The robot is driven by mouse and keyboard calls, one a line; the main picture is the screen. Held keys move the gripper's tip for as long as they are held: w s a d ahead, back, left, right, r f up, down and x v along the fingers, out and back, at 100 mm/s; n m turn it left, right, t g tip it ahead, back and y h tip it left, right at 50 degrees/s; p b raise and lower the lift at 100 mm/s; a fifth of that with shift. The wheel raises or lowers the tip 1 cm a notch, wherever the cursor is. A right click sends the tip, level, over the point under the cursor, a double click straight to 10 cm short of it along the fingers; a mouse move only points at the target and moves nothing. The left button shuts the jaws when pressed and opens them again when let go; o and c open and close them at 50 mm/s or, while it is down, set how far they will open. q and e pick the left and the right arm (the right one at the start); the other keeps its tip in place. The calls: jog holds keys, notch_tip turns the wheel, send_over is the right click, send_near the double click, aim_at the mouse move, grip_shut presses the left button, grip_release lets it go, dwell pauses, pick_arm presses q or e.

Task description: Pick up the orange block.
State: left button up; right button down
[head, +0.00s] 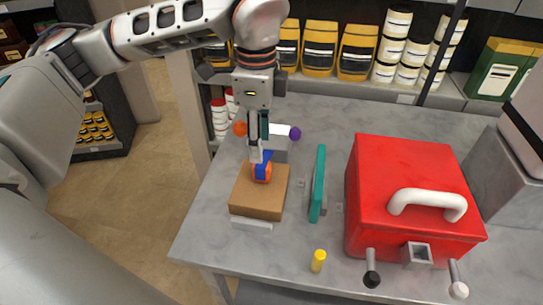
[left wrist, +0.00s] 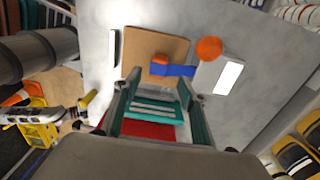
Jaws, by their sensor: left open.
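The small orange block (head: 262,174) is on the brown slab (head: 245,200), touching a blue piece (head: 264,157). In the left wrist view the orange block (left wrist: 160,57) sits at the left end of the blue bar (left wrist: 180,71). My left gripper (head: 256,152) points down just over the slab, close behind the block, and partly hides the blue piece. In the left wrist view its teal-lined fingers (left wrist: 160,95) are spread with nothing held between them; the block lies beyond their tips. My right gripper is not in view.
Behind the slab are an orange ball (head: 240,128), a white block (head: 281,143) and a purple ball (head: 295,133). A teal plate (head: 318,185) stands to the right, beside a red box (head: 405,170) with a white handle. A yellow cylinder (head: 318,261) is at the table's front edge.

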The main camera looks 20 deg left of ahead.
aim_at(262, 166)
pick_arm(q)
jog(key=shift+s+f, duration=0.15)
jog(key=shift+f, duration=0.7)
jog(key=shift+s+f, duration=0.15)
jog(key=shift+f, duration=0.65)
notch_tip(262, 166, down, 4)
jog(key=shift+d+r+p, duration=0.15)
jog(key=shift+r+p, duration=0.1)
jog(key=shift+p, duration=0.3)
jog(key=shift+w+f, duration=0.2)
jog(key=shift+f, duration=0.2)
grip_shut()
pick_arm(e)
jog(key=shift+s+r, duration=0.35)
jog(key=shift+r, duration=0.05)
